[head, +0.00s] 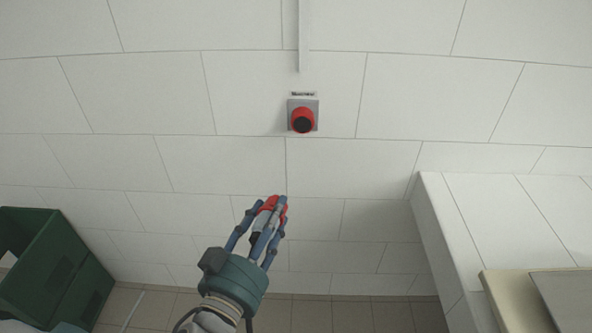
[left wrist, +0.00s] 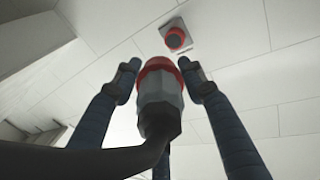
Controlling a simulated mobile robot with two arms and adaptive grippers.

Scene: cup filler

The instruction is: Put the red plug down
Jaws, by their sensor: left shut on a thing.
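The red plug (head: 270,203) with a grey body is between the fingers of my left gripper (head: 268,212), in front of the white tiled wall. In the left wrist view the plug (left wrist: 160,90) shows its red collar, grey body and a dark cable running off to the lower left. My left gripper (left wrist: 162,75) is shut on it. A red socket (head: 303,120) on a grey plate is on the wall above the plug, apart from it. The socket also shows in the left wrist view (left wrist: 176,38). My right gripper is not in view.
Green crates (head: 45,262) stand at the lower left. A white tiled block (head: 450,235) juts out at the right, with a beige-edged surface (head: 505,305) in front of it. The tiled floor (head: 340,315) between them looks clear.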

